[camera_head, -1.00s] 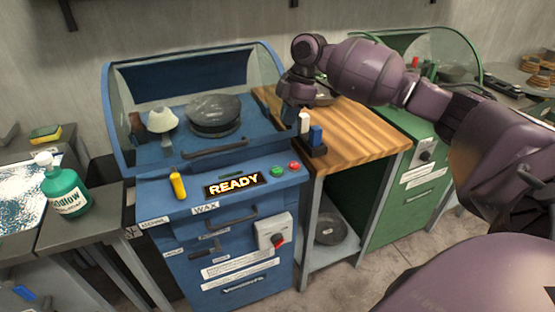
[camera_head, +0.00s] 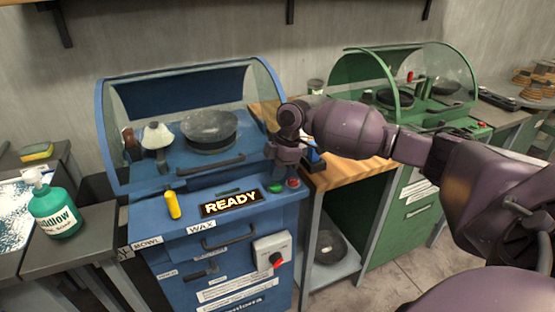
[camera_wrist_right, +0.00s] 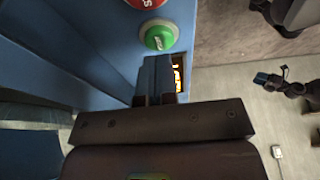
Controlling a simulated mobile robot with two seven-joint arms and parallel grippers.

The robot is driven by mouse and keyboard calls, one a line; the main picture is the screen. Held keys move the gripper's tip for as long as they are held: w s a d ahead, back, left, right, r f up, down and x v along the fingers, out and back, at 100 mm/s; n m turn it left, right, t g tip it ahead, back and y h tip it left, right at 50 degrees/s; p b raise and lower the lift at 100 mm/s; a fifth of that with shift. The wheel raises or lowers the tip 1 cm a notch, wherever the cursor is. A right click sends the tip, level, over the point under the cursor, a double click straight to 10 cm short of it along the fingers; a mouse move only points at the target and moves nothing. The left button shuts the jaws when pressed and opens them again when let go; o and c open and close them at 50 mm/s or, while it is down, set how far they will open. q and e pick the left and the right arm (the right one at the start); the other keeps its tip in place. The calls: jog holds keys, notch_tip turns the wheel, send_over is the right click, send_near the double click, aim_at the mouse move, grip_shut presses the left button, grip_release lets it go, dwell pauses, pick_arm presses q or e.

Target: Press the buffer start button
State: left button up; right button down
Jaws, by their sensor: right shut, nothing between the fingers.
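The blue buffer machine (camera_head: 215,265) has a lit READY display (camera_head: 231,203) on its front panel. A green button (camera_head: 276,188) and a red button (camera_head: 293,183) are to the right of the display. My right gripper (camera_head: 279,177) is shut and empty, pointing down just above the green button in the head view. In the right wrist view, the shut fingertips (camera_wrist_right: 157,64) are close to the green button (camera_wrist_right: 158,37), with the red button (camera_wrist_right: 147,3) beyond it. I cannot tell whether the fingers touch the button.
The clear hood (camera_head: 245,95) covers a dark bowl (camera_head: 209,127) on the blue machine. A yellow stick (camera_head: 172,205) lies on the panel. A wooden bench (camera_head: 350,172) and a green machine (camera_head: 400,215) stand to the right. A soap bottle (camera_head: 57,209) is at left.

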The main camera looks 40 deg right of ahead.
jog(key=shift+f, duration=0.8)
